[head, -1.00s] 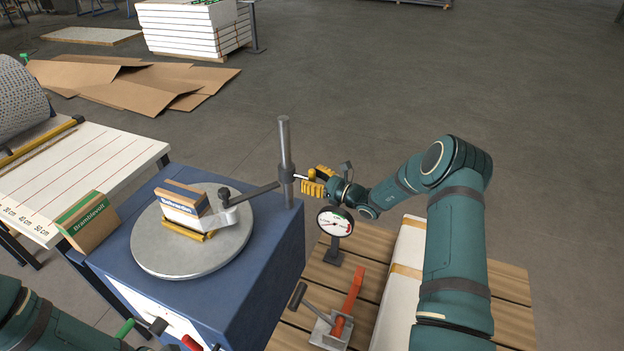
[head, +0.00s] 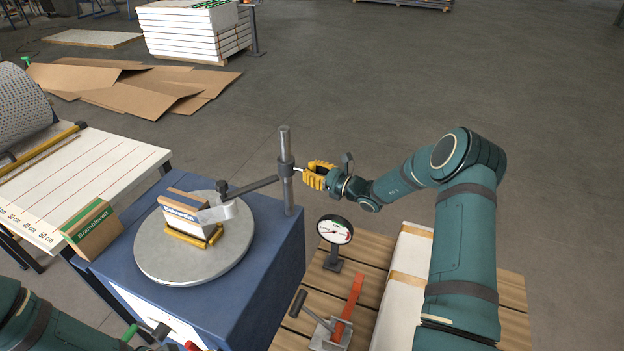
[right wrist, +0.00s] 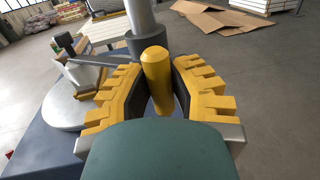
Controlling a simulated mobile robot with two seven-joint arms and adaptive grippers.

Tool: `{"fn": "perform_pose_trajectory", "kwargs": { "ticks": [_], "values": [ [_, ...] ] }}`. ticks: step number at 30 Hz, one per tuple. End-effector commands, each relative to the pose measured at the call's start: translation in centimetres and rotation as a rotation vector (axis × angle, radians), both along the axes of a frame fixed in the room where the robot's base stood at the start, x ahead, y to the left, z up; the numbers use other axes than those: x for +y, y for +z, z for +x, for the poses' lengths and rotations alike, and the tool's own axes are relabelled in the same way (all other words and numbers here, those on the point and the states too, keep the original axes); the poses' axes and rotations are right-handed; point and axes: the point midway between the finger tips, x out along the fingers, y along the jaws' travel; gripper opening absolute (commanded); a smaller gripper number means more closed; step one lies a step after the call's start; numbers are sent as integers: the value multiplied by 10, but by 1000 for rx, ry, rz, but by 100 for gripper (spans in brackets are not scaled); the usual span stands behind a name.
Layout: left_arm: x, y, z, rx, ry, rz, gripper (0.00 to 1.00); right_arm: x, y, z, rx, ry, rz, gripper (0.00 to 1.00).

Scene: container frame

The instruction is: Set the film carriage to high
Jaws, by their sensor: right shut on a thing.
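The film carriage is a grey sleeve (head: 286,167) on an upright steel post (head: 285,138), a little below the post's top. A dark bar (head: 252,186) runs from it to a silver plate (head: 218,213) close to the box on the turntable. My right gripper (head: 314,174) is right of the sleeve, shut on the carriage's yellow knob. In the right wrist view the yellow knob (right wrist: 155,66) stands between both fingers, with the sleeve (right wrist: 150,42) just behind it. My left arm shows at the lower left, but its gripper is out of view.
A round grey turntable (head: 165,258) on a blue cabinet (head: 268,270) bears a box (head: 182,225). A Bramblevolt box (head: 92,232) stands left of it. A dial gauge (head: 335,229) and a red lever (head: 351,300) stand on the pallet at right.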

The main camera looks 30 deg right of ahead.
Motion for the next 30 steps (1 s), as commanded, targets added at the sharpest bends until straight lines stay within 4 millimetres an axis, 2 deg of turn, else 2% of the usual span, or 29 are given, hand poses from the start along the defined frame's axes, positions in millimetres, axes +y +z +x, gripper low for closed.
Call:
{"fn": "perform_pose_trajectory", "kwargs": {
  "ticks": [1,2,10,11,12,13,14,24,30],
  "values": [
    [0,7,1,-3,2,0,47,-1,16,1,-11,-1,2,0],
    [0,7,2,-4,3,0,47,0,18,1,-11,-1,2,0],
    [0,5,2,-4,4,1,47,0,18,2,-13,0,3,0],
    [0,5,2,-4,4,1,47,0,18,2,-13,0,3,24],
    [0,5,2,-4,4,1,47,0,18,2,-14,0,2,38],
    [0,5,2,-4,3,1,47,0,18,2,-13,0,2,49],
    [0,5,2,-3,2,1,47,0,18,2,-12,0,2,52],
    [0,5,1,-3,2,0,47,-2,14,-2,-5,0,2,52],
    [0,5,1,-3,2,0,47,-15,14,-23,-4,-2,0,52]
  ]
}}
